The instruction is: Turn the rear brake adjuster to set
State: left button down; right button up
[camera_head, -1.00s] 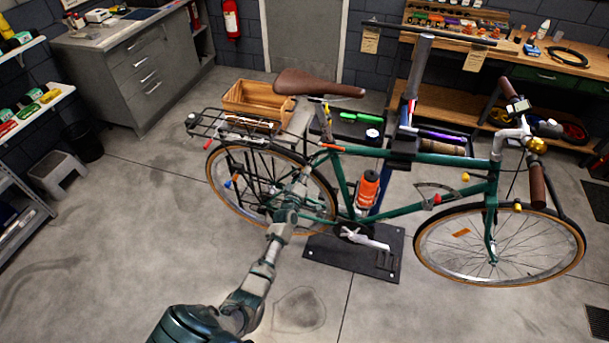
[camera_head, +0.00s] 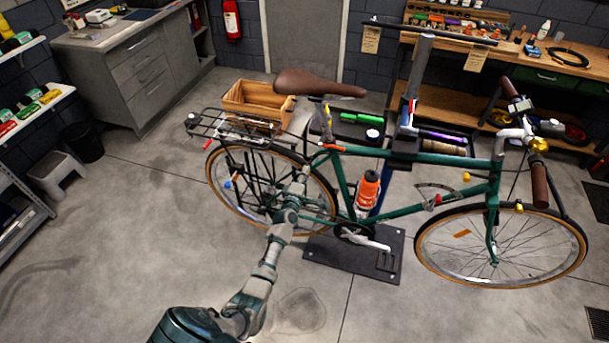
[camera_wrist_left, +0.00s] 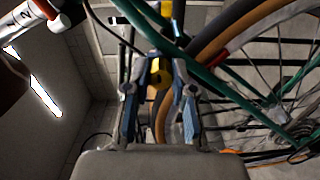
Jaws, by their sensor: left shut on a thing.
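A small yellow part, which looks like the rear brake adjuster (camera_wrist_left: 158,74), sits between my left fingers in the left wrist view. My left gripper (camera_wrist_left: 160,88) is shut on it, with one grey-blue finger on each side. My right gripper is not in view.
The rear rack (camera_head: 232,127) and rear wheel (camera_head: 214,187) are close to my left arm. The bicycle is on a repair stand with a dark base plate (camera_head: 340,256). A wooden crate (camera_head: 250,98) stands behind.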

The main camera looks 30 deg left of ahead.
pick_arm(q)
jog(key=shift+s+d+f, duration=0.1)
jog(key=shift+d+f, duration=0.1)
jog(key=shift+f, duration=0.3)
jog(key=c, duration=1)
grip_release()
jog(key=shift+o, duration=0.2)
jog(key=shift+a+r, duration=0.1)
jog(key=shift+r, duration=0.1)
jog(key=v, duration=1.1)
jog(key=shift+s, duration=0.3)
